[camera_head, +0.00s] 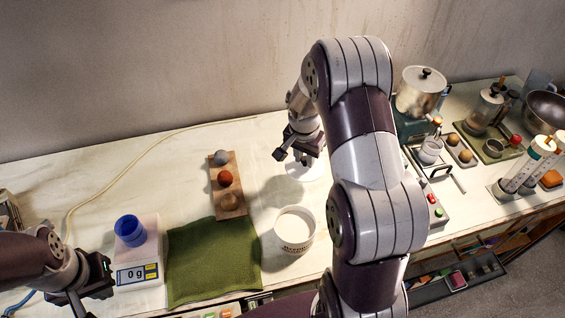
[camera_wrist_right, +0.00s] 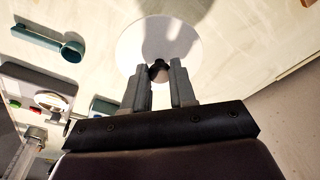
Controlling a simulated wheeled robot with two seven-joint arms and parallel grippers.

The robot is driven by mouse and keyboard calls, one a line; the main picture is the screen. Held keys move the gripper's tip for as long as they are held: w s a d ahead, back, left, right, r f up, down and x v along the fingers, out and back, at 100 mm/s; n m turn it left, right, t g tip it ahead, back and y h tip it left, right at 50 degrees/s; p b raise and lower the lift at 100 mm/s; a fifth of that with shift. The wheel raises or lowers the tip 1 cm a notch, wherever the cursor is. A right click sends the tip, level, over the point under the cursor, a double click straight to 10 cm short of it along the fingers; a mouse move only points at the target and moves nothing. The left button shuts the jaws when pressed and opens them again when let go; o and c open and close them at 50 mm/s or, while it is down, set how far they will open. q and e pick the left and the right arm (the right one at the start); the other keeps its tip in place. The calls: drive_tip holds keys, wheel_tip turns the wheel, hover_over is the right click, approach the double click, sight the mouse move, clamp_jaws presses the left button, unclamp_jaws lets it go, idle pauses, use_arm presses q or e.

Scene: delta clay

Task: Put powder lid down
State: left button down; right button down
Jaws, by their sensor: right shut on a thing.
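The powder lid is a white disc with a dark knob. In the head view the lid (camera_head: 314,172) shows below my right gripper (camera_head: 299,153), partly hidden by it. In the right wrist view the fingers of the right gripper (camera_wrist_right: 160,85) are closed around the knob of the lid (camera_wrist_right: 133,42). I cannot tell whether the lid touches the table. The white powder tub (camera_head: 295,230) stands open nearer the front edge. My left gripper (camera_head: 98,277) is at the lower left beside the scale; its finger gap is not clear.
A scale (camera_head: 138,272) carries a blue cup (camera_head: 130,231). A green cloth (camera_head: 212,262) lies beside it. A wooden board (camera_head: 227,190) holds several balls. A control box (camera_head: 435,205) stands right of my right arm. A teal scoop (camera_wrist_right: 50,42) lies near the lid.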

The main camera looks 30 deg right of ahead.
sight(289, 158)
drive_tip(key=w+f, duration=0.1)
drive_tip(key=w+a+f, duration=0.1)
drive_tip(key=w, duration=0.1)
drive_tip(key=w+a+f+p, duration=0.1)
drive_tip(key=shift+w+a, duration=0.25)
drive_tip(key=shift+w+a+f, duration=0.3)
drive_tip(key=shift+w+f, duration=0.05)
drive_tip(key=shift+f, duration=0.05)
wheel_tip(289, 158, down, 4)
drive_tip(key=shift+r+p, duration=0.15)
drive_tip(key=shift+p, duration=0.7)
drive_tip(key=shift+w, duration=0.1)
drive_tip(key=shift+f+b, duration=0.3)
drive_tip(key=c, duration=1.1)
unclamp_jaws()
drive_tip(key=shift+o, duration=0.9)
drive_tip(key=shift+r, duration=0.15)
